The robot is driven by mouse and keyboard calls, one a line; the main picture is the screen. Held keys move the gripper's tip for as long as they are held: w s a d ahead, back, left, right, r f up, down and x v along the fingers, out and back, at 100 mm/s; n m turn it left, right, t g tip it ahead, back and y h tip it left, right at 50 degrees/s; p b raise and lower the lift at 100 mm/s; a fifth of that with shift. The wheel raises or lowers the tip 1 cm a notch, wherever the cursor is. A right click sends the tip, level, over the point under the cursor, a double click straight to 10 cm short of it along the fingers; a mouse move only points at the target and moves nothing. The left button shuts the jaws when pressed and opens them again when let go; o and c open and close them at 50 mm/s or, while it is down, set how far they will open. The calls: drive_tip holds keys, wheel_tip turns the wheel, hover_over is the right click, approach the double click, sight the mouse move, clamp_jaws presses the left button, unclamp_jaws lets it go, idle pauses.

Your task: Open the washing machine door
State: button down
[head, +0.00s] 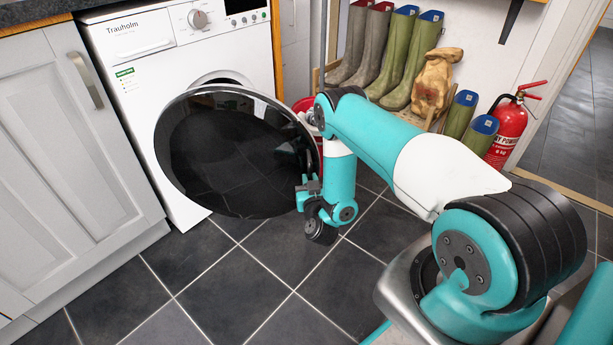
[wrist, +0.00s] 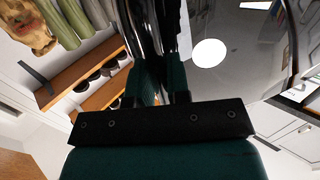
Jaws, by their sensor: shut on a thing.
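The washing machine (head: 130,75) stands at the upper left in the head view, white, with a dial and display at its top. Its round dark glass door (head: 235,155) is swung open, away from the front, and part of the pale opening shows behind it. My gripper (head: 308,190) is shut on the right edge of the door. In the wrist view my gripper (wrist: 155,95) has the door's dark rim between its fingers, with the glossy door (wrist: 235,65) filling the upper right. The exact grip point is partly hidden.
Grey cupboards (head: 75,140) stand left of the machine. Wellies (head: 385,50) stand on a wooden rack behind my arm, with green boots (head: 470,125) lower down and a red fire extinguisher (head: 508,125) at right. The tiled floor (head: 240,290) in front is clear.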

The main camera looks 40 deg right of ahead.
drive_tip(key=shift+w+a+r, duration=0.1)
drive_tip(key=shift+w+r, duration=0.1)
drive_tip(key=shift+r, duration=0.2)
drive_tip(key=c, duration=1.3)
unclamp_jaws()
drive_tip(key=shift+o, duration=1)
drive_tip(key=shift+f, duration=0.15)
drive_tip(key=shift+s, duration=0.1)
